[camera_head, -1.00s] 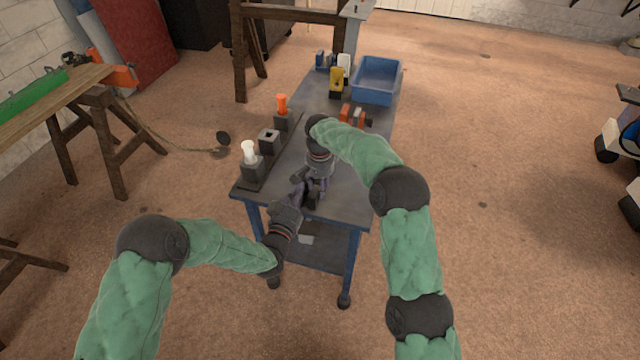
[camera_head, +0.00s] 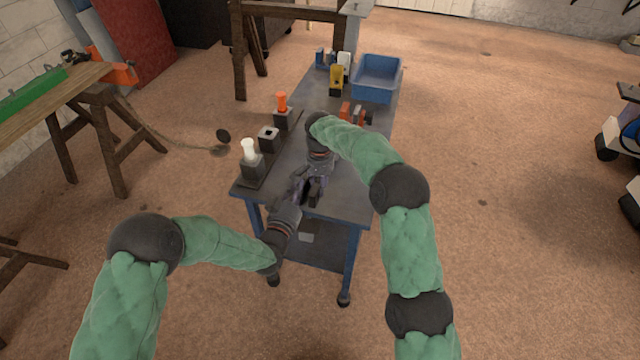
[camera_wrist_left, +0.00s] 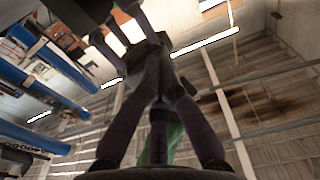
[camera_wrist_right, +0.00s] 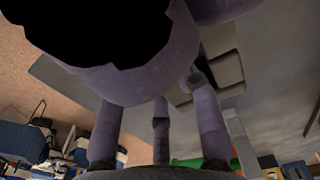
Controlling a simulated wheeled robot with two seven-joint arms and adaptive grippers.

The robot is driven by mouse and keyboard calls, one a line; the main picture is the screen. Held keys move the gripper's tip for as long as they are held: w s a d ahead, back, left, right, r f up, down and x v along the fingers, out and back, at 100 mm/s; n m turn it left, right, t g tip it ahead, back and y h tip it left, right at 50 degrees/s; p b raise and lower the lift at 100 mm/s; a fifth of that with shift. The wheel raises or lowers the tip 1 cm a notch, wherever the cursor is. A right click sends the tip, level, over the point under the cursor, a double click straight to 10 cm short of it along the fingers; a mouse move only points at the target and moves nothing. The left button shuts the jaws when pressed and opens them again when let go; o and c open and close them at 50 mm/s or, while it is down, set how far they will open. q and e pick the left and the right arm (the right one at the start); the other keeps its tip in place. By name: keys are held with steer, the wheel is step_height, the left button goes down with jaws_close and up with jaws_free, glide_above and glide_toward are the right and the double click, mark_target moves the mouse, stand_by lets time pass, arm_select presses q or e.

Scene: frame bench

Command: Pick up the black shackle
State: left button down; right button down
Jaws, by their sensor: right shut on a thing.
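My two grippers meet over the near end of the blue-legged bench (camera_head: 343,205). A small dark piece (camera_head: 314,191), which looks like the black shackle, shows between them; its outline is mostly hidden by the fingers. My right gripper (camera_head: 318,180) points down and is shut on it. My left gripper (camera_head: 297,190) reaches in from the lower left, its fingers close beside the piece. In the left wrist view the left fingers (camera_wrist_left: 158,80) draw together near dark blocks; whether they grip anything is unclear. In the right wrist view a large purple and black shape covers the upper left.
Along the bench's left edge stand a holder with a white top (camera_head: 249,152), an empty dark block (camera_head: 268,138) and one with an orange top (camera_head: 282,103). Orange and grey pieces (camera_head: 355,115), a yellow item (camera_head: 336,78) and a blue bin (camera_head: 376,92) are farther back.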

arm_select(q)
steer(key=v, duration=1.1)
steer(key=shift+s, duration=0.35)
steer(key=shift+a, duration=0.1)
steer(key=s+a+f+n+g+y, duration=0.15)
steer(key=f+g, duration=0.25)
steer(key=f, duration=0.5)
steer(key=s+f+n+g+y, duration=0.1)
steer(key=s+f+g, duration=0.25)
steer(key=f, duration=0.45)
steer(key=s+f+n+g, duration=0.3)
steer(key=s+f+g, duration=0.6)
steer(key=s, duration=0.7)
step_height(320, 180, down, 2)
steer(key=shift+f+g+h, duration=0.1)
steer(key=shift+g+h, duration=0.25)
steer(key=shift+s+d+n, duration=0.1)
steer(key=shift+n, duration=0.15)
arm_select(e)
steer(key=shift+r, duration=0.1)
steer(key=shift+w, duration=0.1)
